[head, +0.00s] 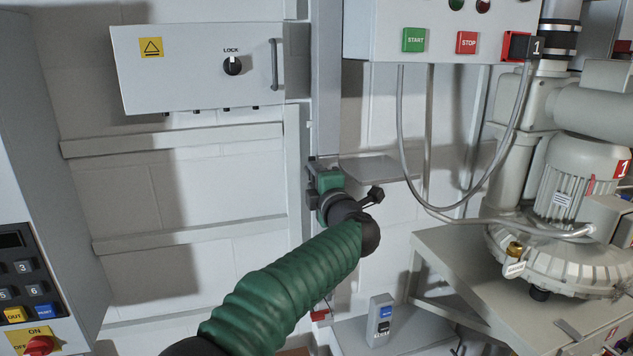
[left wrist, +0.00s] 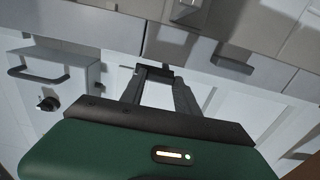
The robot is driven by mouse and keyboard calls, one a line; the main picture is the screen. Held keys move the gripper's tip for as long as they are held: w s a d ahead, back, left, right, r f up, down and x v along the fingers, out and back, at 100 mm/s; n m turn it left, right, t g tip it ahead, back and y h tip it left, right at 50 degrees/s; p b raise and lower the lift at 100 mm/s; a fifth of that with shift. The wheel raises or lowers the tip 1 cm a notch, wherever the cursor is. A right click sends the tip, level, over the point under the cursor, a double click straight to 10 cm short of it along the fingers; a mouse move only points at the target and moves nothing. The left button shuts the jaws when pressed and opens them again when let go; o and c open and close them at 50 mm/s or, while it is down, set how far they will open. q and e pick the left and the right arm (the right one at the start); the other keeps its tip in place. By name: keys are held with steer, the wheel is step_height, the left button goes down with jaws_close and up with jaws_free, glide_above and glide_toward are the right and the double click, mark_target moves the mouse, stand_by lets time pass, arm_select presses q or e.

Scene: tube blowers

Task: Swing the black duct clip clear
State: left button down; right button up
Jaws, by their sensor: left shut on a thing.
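My left gripper (head: 318,166) is at the end of the green ribbed arm in the middle of the head view, against the lower part of a pale upright post (head: 325,90). In the left wrist view my left gripper (left wrist: 155,76) has its two dark fingers on a small dark piece (left wrist: 155,70), which looks like the black duct clip. The fingers and my wrist hide most of it, so its angle cannot be told. My right gripper is not in view.
A white box with a LOCK knob (head: 195,68) hangs left of the post. A START/STOP box (head: 440,35) with a hanging grey cable (head: 402,130) is at upper right. A grey shelf (head: 375,168) lies just right of my gripper. A pump (head: 560,190) stands on a bench at right.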

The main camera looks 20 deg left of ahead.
arm_select(q)
steer(key=shift+f, duration=0.5)
steer(key=c, duration=1.3)
jaws_free()
steer(key=o, duration=0.4)
steer(key=shift+s+r, duration=0.1)
steer(key=shift+r, duration=0.2)
steer(key=shift+s+d, duration=0.2)
steer(key=shift+s, duration=0.1)
steer(key=b+v, duration=0.5)
steer(key=v, duration=1.1)
